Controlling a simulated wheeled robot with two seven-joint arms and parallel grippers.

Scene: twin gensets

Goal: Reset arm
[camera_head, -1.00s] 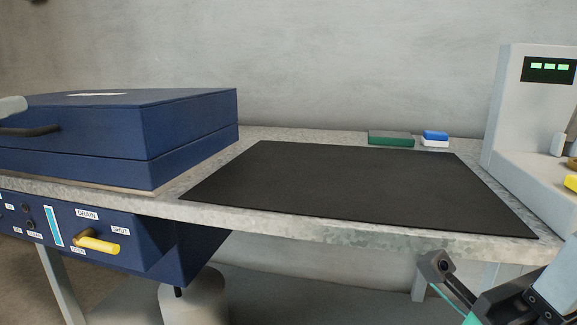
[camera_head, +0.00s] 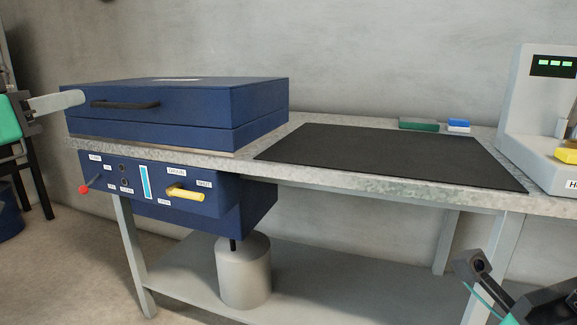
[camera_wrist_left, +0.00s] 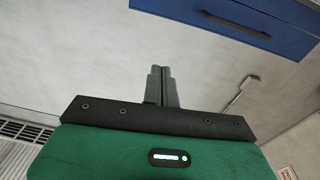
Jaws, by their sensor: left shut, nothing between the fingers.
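My left gripper (camera_head: 80,98) comes in from the left in the head view. Its grey fingers are shut and empty, in front of the left end of a blue lidded box (camera_head: 185,110). The box has a dark handle (camera_head: 125,104) and its lid is down. In the left wrist view the shut fingers (camera_wrist_left: 160,85) point up, with nothing between them and a blue surface (camera_wrist_left: 235,22) with a handle beyond. Part of my right arm (camera_head: 478,268) shows at the bottom right; its fingertips are not seen.
A bench carries a bare black mat (camera_head: 400,155), a green block (camera_head: 418,125), a blue-and-white block (camera_head: 458,125) and a white machine (camera_head: 520,110) at right. A panel below has a yellow lever (camera_head: 186,193) and red knob (camera_head: 85,189). A grey canister (camera_head: 244,273) stands beneath.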

